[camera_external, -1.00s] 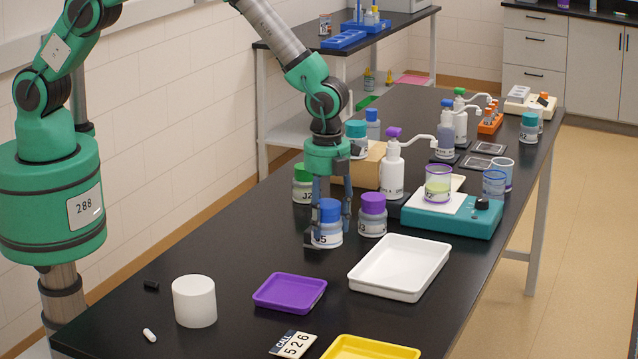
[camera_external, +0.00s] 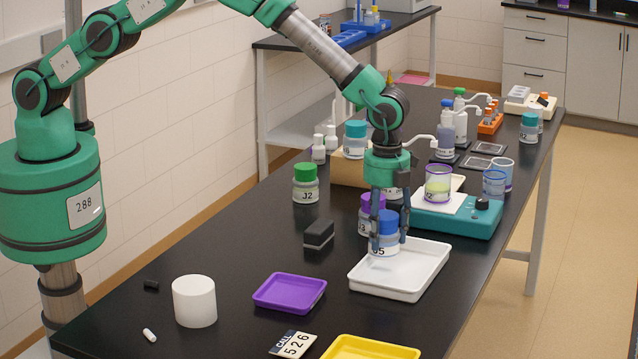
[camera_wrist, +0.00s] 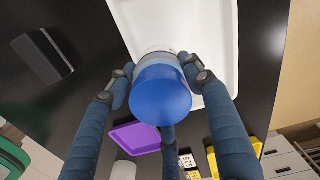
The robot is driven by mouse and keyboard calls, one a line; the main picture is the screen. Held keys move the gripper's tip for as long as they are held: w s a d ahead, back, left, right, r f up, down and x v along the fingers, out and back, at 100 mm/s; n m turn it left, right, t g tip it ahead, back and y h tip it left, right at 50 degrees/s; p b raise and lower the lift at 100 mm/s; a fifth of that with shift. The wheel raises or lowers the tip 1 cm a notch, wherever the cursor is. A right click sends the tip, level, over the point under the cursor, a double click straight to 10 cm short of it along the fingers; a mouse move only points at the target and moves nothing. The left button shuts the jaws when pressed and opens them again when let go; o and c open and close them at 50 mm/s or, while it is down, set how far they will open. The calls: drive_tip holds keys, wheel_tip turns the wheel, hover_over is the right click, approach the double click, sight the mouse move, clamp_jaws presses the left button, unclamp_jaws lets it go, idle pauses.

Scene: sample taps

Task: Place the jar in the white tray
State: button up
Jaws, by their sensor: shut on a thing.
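The jar with a blue lid (camera_external: 386,222) and a white label reading partly "5" is held in my gripper (camera_external: 388,240). My gripper is shut on it, with fingers on both sides. The jar is upright over the back left part of the white tray (camera_external: 415,283); I cannot tell whether its base touches the tray floor. In the wrist view the blue lid (camera_wrist: 160,95) sits between the fingers, and the white tray (camera_wrist: 225,20) lies beneath and beyond it. The jar's lower part is mostly hidden there by its lid.
A purple-lidded jar (camera_external: 368,205) stands just behind the held jar. A teal scale (camera_external: 455,222) with a beaker is right of it. A black block (camera_external: 318,233), a green-lidded jar (camera_external: 306,185) and a purple tray (camera_external: 290,293) are to the left. The tray's front part is empty.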

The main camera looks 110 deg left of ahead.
sight(391, 215)
drive_tip(key=shift+w+a, duration=0.15)
drive_tip(key=shift+w, duration=0.55)
drive_tip(key=shift+f, duration=1.8)
drive_tip(key=o, duration=1.3)
drive_tip(key=shift+f, duration=0.15)
wheel_tip(391, 215, up, 11)
drive_tip(key=shift+r, duration=0.65)
